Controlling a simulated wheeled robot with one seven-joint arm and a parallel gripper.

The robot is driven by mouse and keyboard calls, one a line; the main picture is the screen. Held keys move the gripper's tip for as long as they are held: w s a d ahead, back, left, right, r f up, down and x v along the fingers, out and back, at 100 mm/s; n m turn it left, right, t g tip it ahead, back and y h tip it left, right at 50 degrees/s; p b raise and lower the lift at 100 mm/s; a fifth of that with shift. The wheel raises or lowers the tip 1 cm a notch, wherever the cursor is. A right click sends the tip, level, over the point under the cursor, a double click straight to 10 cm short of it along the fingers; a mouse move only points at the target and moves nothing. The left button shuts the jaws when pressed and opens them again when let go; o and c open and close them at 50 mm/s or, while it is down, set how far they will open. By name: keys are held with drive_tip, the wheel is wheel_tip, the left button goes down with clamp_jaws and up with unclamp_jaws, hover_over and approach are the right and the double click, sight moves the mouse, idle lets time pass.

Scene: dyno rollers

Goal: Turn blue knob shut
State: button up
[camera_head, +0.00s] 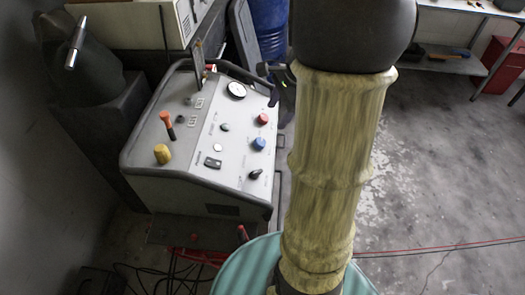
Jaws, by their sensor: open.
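The blue knob (259,143) is on the sloped light-grey panel of a control console (225,150), near the panel's right side. It sits below a red knob (263,119) and above a black knob (255,174). My gripper (271,86) is a dark shape at the console's upper right edge, above and right of the red knob in the picture. It is open and apart from the blue knob. My pale, sleeved arm hides part of it. I cannot see anything between its jaws.
An orange-topped lever (167,123), a yellow knob (162,153) and a round gauge (236,90) are on the console. A blue barrel (268,25) stands behind it. Cables (165,275) lie on the floor in front. Open concrete floor (440,170) is at right.

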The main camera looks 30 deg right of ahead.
sight(261, 141)
drive_tip(key=d+m, duration=0.3)
drive_tip(key=shift+w+d+r+t+y, duration=0.15)
drive_tip(key=shift+w+r+t+y, duration=0.1)
drive_tip(key=shift+w+t+y, duration=0.15)
drive_tip(key=b+x, duration=0.3)
drive_tip(key=x, duration=1.4)
drive_tip(key=shift+f+b, duration=0.3)
drive_tip(key=shift+b, duration=0.05)
drive_tip(key=c, duration=1)
